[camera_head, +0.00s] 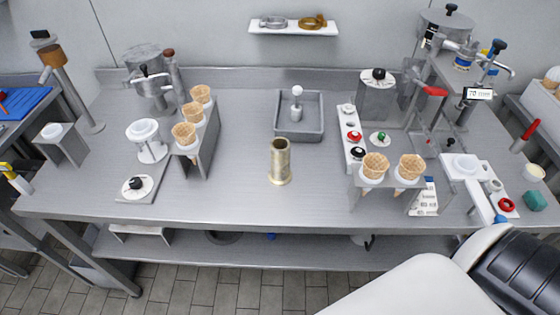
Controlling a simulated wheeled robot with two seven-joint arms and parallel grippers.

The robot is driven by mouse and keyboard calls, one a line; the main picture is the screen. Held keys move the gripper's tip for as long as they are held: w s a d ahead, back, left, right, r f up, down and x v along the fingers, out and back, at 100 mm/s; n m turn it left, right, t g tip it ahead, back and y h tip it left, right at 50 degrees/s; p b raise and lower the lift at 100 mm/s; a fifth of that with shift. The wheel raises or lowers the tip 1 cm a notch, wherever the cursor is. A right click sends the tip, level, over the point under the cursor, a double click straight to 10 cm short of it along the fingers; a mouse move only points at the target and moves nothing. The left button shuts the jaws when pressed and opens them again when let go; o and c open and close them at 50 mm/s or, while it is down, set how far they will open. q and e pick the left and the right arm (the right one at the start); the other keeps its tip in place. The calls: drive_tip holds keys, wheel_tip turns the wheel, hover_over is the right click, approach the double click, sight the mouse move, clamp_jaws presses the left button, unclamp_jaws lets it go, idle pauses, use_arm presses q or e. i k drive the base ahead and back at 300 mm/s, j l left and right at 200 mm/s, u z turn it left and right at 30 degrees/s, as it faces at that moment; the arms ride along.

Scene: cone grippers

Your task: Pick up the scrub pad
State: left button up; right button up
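A small teal-green block (535,201), which looks like the scrub pad, lies at the right end of the steel table (235,205), near its front corner. It is small in the head view, so its texture is hard to make out. Part of my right arm, white and black, fills the lower right in front of the table. The fingertips of my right gripper do not show. My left gripper is out of view.
A cone rack (360,181) stands left of these. A brass cylinder (280,162) stands mid-table, with bare steel around it.

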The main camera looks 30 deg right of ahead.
sight(534, 200)
drive_tip(key=z, duration=2.8)
